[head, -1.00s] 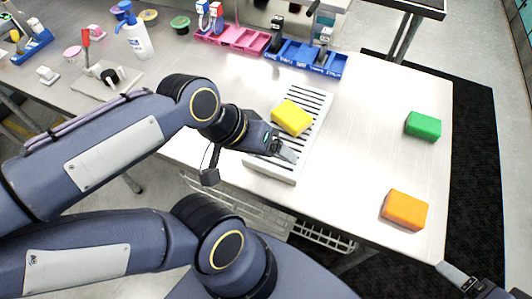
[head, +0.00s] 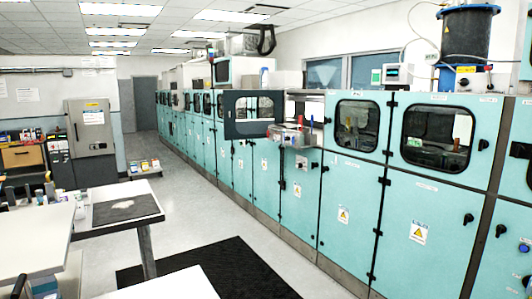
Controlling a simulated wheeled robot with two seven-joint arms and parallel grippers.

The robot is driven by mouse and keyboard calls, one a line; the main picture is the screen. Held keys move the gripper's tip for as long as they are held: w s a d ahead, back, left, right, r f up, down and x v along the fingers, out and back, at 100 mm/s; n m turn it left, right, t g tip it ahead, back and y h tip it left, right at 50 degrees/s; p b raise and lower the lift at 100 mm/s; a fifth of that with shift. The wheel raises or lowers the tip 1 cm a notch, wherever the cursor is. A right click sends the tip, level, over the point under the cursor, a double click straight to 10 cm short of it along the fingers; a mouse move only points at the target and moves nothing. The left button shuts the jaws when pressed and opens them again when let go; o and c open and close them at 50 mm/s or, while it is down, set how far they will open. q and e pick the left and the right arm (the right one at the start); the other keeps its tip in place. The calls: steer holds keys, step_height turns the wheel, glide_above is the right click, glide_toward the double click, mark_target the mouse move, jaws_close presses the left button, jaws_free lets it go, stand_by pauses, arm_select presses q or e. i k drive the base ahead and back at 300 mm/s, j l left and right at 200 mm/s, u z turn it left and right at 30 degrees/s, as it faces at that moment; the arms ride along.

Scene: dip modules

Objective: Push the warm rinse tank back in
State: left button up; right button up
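A long row of teal machine modules (head: 345,200) runs along the right side of the head view. Partway down the row a windowed upper door (head: 252,115) stands open. Beside it a clear and grey tank-like unit (head: 291,136) sticks out from its module over the floor, with a small red part near its top. This appears to be the pulled-out tank; its label is too small to read. It is well away from me. Neither of my grippers is in view.
A pale table edge (head: 165,286) is close at the bottom. Another table with a dark mat (head: 120,209) stands at left, near a grey cabinet (head: 91,142). A black floor mat (head: 215,272) and open grey floor (head: 190,225) lie before the machines.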

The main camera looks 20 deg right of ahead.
mark_target(291, 135)
steer(key=k+l, duration=0.1)
steer(key=l, duration=0.9)
steer(key=k+l+u, duration=0.1)
steer(key=l, duration=0.35)
steer(key=k+l, duration=0.15)
steer(key=l, duration=0.35)
steer(key=i+l, duration=0.2)
steer(key=i+l+u, duration=0.15)
steer(key=l, duration=0.25)
steer(key=i+l, duration=0.2)
steer(key=i+l+u, duration=0.15)
steer(key=l, duration=0.25)
steer(key=i+l, duration=0.2)
steer(key=i, duration=0.2)
steer(key=i+l+u, duration=0.15)
steer(key=i, duration=0.3)
steer(key=i+l, duration=0.3)
steer(key=i+j+u, duration=0.05)
steer(key=i, duration=0.05)
